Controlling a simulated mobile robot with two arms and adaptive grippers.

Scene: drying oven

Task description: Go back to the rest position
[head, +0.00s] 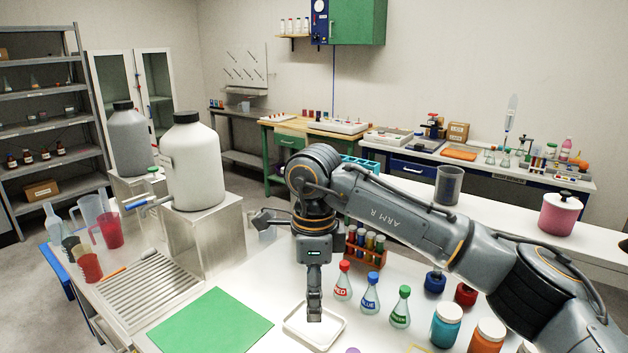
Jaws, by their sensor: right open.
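My right arm comes in from the right, its link marked ARM R. My right gripper (314,308) points straight down over a small white tray (335,335) on the white bench. Its fingers are seen edge-on, one behind the other, and nothing shows between them; the jaws are open. I cannot tell the exact gap between the fingertips and the tray. My left gripper is not in view.
Flasks with red (343,281), blue (370,294) and green (400,307) labels stand right of the gripper. A tube rack (366,254) stands behind them. A white jug (193,165) on a metal stand is left. A green mat (212,322) lies flat, clear.

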